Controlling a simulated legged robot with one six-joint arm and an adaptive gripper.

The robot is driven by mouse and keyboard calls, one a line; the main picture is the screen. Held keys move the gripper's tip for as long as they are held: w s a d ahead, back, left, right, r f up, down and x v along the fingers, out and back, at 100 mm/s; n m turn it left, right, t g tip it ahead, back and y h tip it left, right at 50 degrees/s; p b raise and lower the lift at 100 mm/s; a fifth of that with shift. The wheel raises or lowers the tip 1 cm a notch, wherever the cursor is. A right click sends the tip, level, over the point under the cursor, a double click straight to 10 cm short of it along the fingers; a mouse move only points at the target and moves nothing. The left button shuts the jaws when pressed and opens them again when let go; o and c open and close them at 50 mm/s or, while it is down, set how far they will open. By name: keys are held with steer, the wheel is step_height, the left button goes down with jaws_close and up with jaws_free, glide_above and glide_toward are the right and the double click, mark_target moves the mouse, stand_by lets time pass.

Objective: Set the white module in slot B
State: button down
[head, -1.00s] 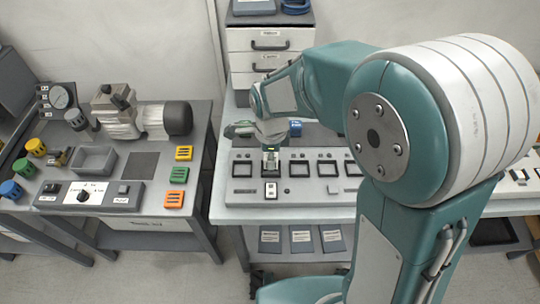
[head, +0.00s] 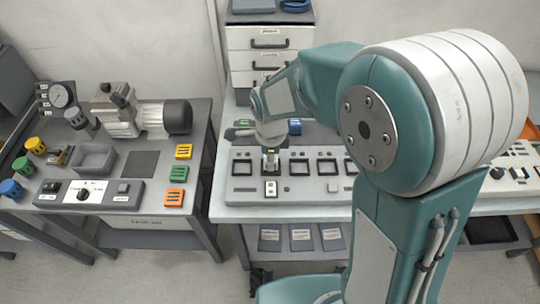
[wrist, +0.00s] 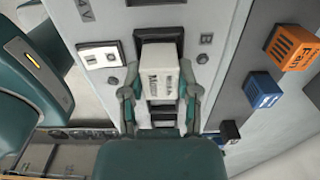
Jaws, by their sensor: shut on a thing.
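The white module (wrist: 158,75), with dark lettering on its face, is between the fingers of my gripper (wrist: 160,105) in the wrist view. My gripper is shut on it. The module's far end is at a dark square slot (wrist: 158,34) in the grey slot panel (wrist: 110,22); I cannot tell how deep it sits. In the head view my gripper (head: 270,158) points down over the left part of the slot panel (head: 240,196), between two dark-framed slots (head: 243,168) (head: 300,168).
A white rocker switch (head: 270,188) is in front of the gripper on the panel. Blue (wrist: 262,90) and orange (wrist: 291,47) blocks stand beside the panel. A drawer unit (head: 268,45) is behind. A left bench (head: 205,150) holds a compressor (head: 118,112) and coloured parts.

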steer(key=shift+f, duration=0.3)
stand_by(0.4)
steer(key=shift+c, duration=1.3)
jaws_free()
steer(key=shift+o, duration=1.3)
steer(key=shift+r, duration=3.5)
